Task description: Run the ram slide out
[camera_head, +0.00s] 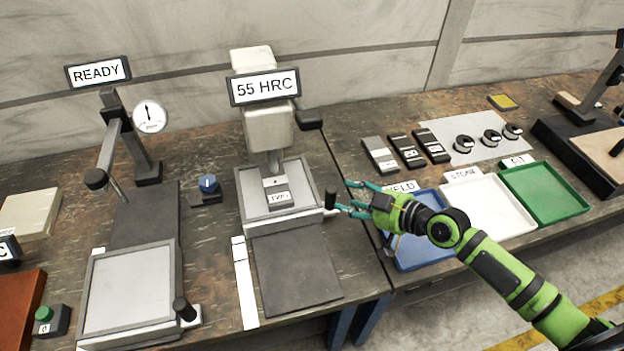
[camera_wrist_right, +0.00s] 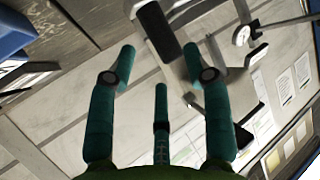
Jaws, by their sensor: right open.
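The tester with the "55 HRC" sign (camera_head: 265,87) stands at the centre of the head view. Its pale slide (camera_head: 305,222) sits under the head, with a labelled block (camera_head: 279,197) on it. A short dark upright handle (camera_head: 330,200) stands on a pale bracket at the slide's right side. My right gripper (camera_head: 343,194) is open beside this handle, its fingers pointing left; the gap between them is hard to judge. In the right wrist view the open fingers (camera_wrist_right: 160,50) show with a dark rounded block (camera_wrist_right: 160,30) beyond the tips. My left gripper is out of view.
A dark knob (camera_head: 308,119) sticks out right of the tester head. Left stands the "READY" machine (camera_head: 130,290) with its own dark handle (camera_head: 184,308). Blue (camera_head: 425,258), white (camera_head: 490,208) and green (camera_head: 545,195) trays lie right. A bare dark plate (camera_head: 293,272) lies before the slide.

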